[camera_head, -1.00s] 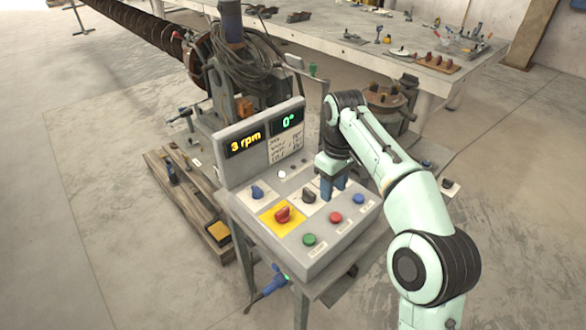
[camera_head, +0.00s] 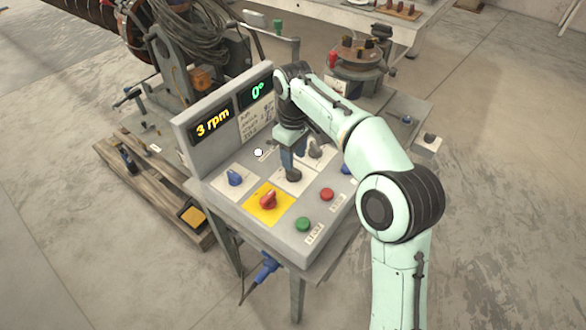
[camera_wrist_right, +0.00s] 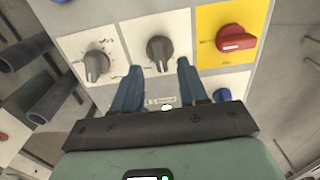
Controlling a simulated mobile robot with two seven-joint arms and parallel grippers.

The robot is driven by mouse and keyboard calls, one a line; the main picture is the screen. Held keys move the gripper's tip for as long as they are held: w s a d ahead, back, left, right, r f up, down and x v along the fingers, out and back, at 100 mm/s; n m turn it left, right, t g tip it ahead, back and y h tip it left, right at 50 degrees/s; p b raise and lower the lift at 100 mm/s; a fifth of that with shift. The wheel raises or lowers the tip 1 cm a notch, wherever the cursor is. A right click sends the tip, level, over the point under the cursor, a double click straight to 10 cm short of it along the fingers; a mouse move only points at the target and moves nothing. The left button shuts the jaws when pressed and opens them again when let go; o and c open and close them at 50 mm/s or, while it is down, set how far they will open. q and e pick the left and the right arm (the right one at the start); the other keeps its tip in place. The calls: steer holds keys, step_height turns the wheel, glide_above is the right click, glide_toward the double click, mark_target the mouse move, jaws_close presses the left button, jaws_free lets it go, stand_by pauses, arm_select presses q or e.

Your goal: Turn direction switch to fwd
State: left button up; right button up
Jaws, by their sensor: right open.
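The control panel (camera_head: 222,185) carries several knobs and buttons. A dark knob on a white plate (camera_head: 293,174) sits in its middle; it is probably the direction switch, but its label is too small to read. In the right wrist view this knob (camera_wrist_right: 160,50) lies just beyond and between the fingertips. My right gripper (camera_head: 291,160) is over it, open and pointing down, its blue fingers (camera_wrist_right: 160,70) either side of the knob. I cannot tell whether they touch it. My left gripper is not in view.
A red knob on yellow (camera_head: 268,200), a blue knob (camera_head: 235,178) and another dark knob (camera_head: 315,148) are close by. Red (camera_head: 327,194) and green (camera_head: 303,223) buttons line the front. Displays (camera_head: 213,123) read 3 rpm and 0°.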

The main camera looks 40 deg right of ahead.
mark_target(293, 172)
steer(key=shift+f+b, duration=0.4)
steer(key=shift+f, duration=1.85)
steer(key=shift+c, duration=0.3)
jaws_close()
